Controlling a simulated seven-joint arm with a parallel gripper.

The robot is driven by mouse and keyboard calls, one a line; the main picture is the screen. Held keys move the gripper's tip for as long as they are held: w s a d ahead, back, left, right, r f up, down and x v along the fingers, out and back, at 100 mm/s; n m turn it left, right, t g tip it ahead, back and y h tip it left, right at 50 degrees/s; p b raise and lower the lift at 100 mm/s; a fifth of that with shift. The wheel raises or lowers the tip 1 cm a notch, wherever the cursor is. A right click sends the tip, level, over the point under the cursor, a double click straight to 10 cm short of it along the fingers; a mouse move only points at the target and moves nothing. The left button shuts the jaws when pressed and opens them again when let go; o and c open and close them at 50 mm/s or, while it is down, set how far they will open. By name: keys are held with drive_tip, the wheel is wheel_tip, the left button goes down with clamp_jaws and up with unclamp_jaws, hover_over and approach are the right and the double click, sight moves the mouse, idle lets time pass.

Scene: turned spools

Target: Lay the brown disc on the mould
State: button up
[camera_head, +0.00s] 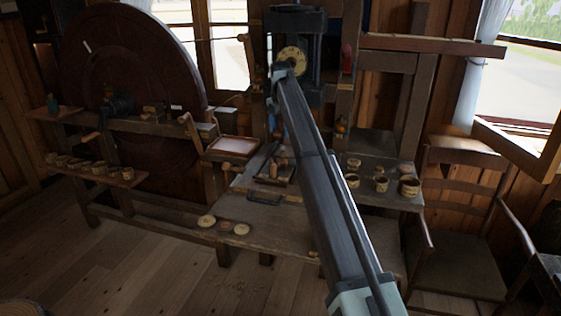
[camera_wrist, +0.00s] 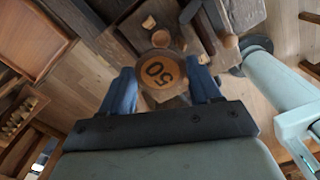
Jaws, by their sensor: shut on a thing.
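My gripper (camera_wrist: 161,82) has its two blue fingers closed on the brown disc (camera_wrist: 160,72), which bears a dark rim and the number 50, upside down in the wrist view. In the head view the disc (camera_head: 292,59) shows as a round yellow-brown face at the far end of my arm, in front of a dark upright frame. It is held up above the bench, with its face turned towards the head camera. My fingers are small and dark there. I cannot tell for certain which thing is the mould.
The wooden bench (camera_head: 265,228) carries pale round pieces (camera_head: 241,229) along its front edge and small turned cups (camera_head: 409,186) at the right. A shallow tray (camera_head: 233,147) stands at the left. A large dark wheel (camera_head: 130,60) is behind. A chair (camera_head: 455,255) stands at the right.

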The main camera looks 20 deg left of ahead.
sight(281, 160)
drive_tip(key=n, duration=0.3)
drive_tip(key=shift+n, duration=0.3)
drive_tip(key=shift+f, duration=0.25)
drive_tip(key=shift+n, duration=0.3)
drive_tip(key=shift+f, duration=4.75)
drive_tip(key=shift+f, duration=0.25)
drive_tip(key=o, duration=1)
wheel_tip(281, 160, up, 12)
drive_tip(key=shift+r, duration=0.25)
